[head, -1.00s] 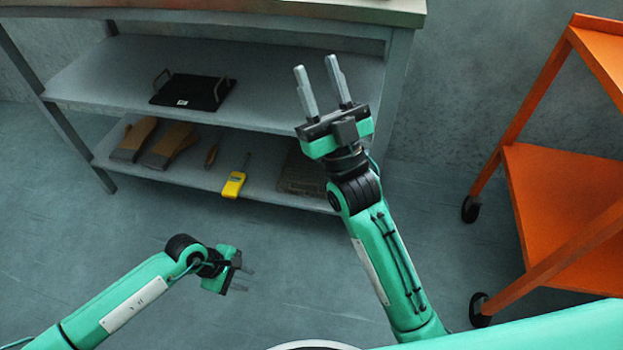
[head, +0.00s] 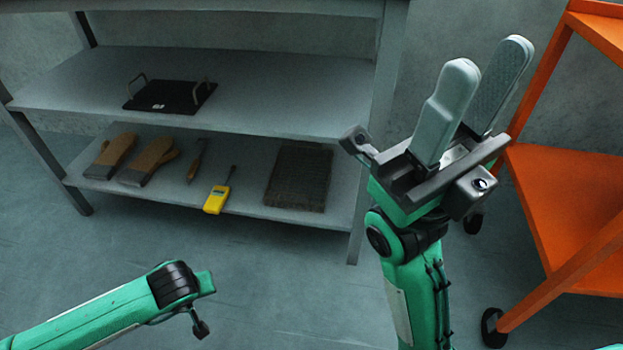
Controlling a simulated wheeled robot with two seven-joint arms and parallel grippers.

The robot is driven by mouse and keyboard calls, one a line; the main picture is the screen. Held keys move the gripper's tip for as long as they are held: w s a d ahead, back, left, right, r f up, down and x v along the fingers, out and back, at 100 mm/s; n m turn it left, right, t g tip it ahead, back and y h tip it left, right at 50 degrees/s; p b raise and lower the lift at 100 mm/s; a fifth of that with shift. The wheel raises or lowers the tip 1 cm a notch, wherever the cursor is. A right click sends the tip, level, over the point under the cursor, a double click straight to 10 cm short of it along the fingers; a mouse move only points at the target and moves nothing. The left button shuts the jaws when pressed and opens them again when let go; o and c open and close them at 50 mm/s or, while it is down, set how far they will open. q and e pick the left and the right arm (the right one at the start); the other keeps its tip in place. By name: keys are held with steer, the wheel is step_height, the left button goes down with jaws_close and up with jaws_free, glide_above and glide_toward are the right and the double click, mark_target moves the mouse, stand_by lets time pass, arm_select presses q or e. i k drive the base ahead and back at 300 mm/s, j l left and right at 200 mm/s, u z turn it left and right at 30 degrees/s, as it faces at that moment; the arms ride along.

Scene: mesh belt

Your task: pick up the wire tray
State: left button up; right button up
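A dark, flat, rectangular mesh piece, which looks like the wire tray (head: 298,178), lies on the right part of the lower shelf. It is fully in sight. My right gripper (head: 488,56) is raised close to the camera, right of the shelf unit, with its two grey fingers pointing up and apart and nothing between them. It is well clear of the tray. My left arm's end (head: 200,322) is low at the left, in front of the shelf; its fingers cannot be made out.
The lower shelf (head: 247,200) also holds brown gloves (head: 146,160), a wooden-handled tool (head: 196,163) and a yellow meter (head: 217,198). A black plate with two handles (head: 170,97) lies on the shelf above. An orange cart (head: 560,200) stands at right. The floor before the shelf is open.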

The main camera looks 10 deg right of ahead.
mark_target(273, 174)
steer(key=i+z, duration=0.1)
steer(key=z, duration=0.35)
steer(key=i+z, duration=0.15)
steer(key=z, duration=0.3)
steer(key=i+j+z, duration=0.15)
steer(key=i, duration=0.35)
